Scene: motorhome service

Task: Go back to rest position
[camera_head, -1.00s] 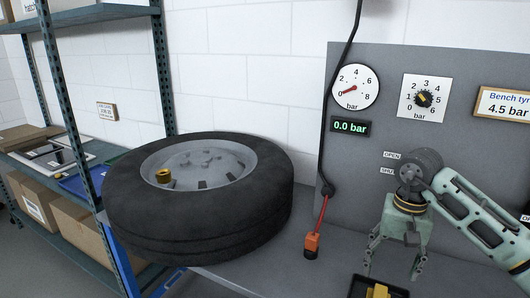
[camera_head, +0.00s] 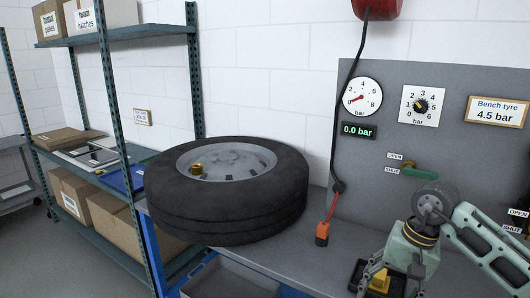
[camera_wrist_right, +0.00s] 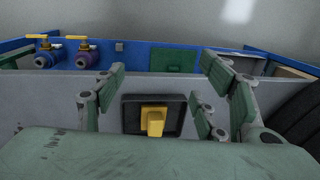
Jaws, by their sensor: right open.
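My right gripper (camera_head: 390,283) is at the lower right of the head view, pointing down over the bench by a black tray (camera_head: 401,287). In the right wrist view its two fingers (camera_wrist_right: 160,85) stand wide apart with nothing between them. A yellow piece (camera_wrist_right: 152,121) sits in the black tray (camera_wrist_right: 127,115) beyond the palm; it also shows in the head view (camera_head: 379,281), partly behind the gripper. My left gripper is not in view.
A tyre on a rim (camera_head: 230,203) lies on the bench, with a brass piece (camera_head: 197,169) on the rim. An orange-ended hose (camera_head: 322,233) hangs beside the grey gauge panel (camera_head: 459,152). A shelf rack (camera_head: 122,126) with boxes stands at left. The gauge reads 0.0 bar.

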